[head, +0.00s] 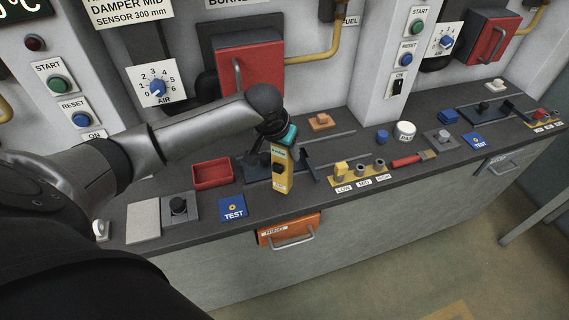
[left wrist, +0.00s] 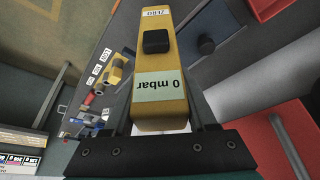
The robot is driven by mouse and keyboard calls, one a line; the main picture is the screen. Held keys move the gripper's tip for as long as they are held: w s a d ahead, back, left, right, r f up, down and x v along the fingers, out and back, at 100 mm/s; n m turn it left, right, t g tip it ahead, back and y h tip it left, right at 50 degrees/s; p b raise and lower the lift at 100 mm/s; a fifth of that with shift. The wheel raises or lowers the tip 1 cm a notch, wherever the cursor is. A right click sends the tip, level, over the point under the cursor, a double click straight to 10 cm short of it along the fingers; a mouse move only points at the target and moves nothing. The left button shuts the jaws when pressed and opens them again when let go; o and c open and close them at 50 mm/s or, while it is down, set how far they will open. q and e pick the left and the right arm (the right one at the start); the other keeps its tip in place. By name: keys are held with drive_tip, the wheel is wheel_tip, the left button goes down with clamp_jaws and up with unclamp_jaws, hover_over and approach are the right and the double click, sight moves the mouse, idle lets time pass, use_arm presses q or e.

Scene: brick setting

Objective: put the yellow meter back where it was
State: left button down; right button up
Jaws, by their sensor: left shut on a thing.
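The yellow meter (head: 282,174) is in my left gripper (head: 282,146), which is shut on its upper end. It hangs roughly upright above the front part of the dark counter (head: 330,194); I cannot tell whether its lower end touches. In the left wrist view the yellow meter (left wrist: 183,50) fills the middle, with a black knob and a display that reads 0 mbar, upside down. The left gripper's dark jaw base (left wrist: 170,152) lies below it. A dark sliding fixture with a rail (head: 311,168) stands close behind and beside the meter. My right gripper is not in view.
A red tray (head: 211,184), a blue TEST plate (head: 233,199), a black-knobbed block (head: 180,222) and a pale grey plate (head: 143,222) lie left. An orange drawer (head: 275,232) protrudes below.

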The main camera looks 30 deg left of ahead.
use_arm(q)
drive_tip(key=shift+f, duration=2.5)
drive_tip(key=shift+c, duration=1)
unclamp_jaws()
drive_tip(key=p+v, duration=0.1)
drive_tip(key=v, duration=1.1)
drive_tip(key=shift+w, duration=0.1)
